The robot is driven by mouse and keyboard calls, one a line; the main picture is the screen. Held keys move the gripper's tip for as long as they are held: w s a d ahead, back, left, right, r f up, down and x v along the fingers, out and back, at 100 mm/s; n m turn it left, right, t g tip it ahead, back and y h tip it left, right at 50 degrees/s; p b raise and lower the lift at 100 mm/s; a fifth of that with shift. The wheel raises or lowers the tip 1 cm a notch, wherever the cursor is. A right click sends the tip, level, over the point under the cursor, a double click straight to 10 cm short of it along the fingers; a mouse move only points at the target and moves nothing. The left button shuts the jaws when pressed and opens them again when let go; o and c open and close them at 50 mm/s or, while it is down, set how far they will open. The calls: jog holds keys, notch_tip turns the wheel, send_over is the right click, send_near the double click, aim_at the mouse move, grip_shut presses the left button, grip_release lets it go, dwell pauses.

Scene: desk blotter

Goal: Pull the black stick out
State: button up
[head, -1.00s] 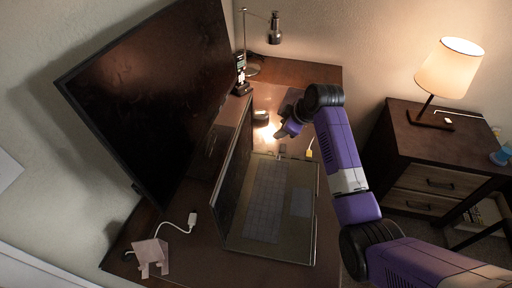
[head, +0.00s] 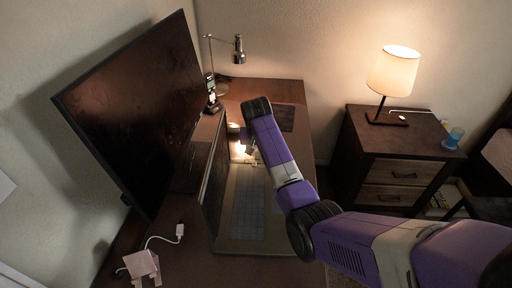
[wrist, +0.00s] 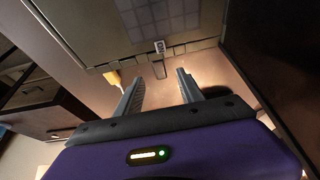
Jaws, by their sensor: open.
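The laptop (head: 250,205) stands open on the desk, and its side edge (wrist: 95,35) fills the top of the wrist view. In the head view my gripper (head: 247,145) is at the laptop's far edge, and the stick cannot be made out there.
A yellow plug (wrist: 113,78) sticks out left of the stick in the wrist view, close to my left finger. The large monitor (head: 135,110) stands behind the laptop. A desk lamp (head: 238,50) stands at the far end. A white cable plug (head: 180,232) lies at the near left.

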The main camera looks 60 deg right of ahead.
aim_at(258, 156)
jog(key=shift+x, duration=2.65)
jog(key=shift+s, duration=0.1)
grip_shut()
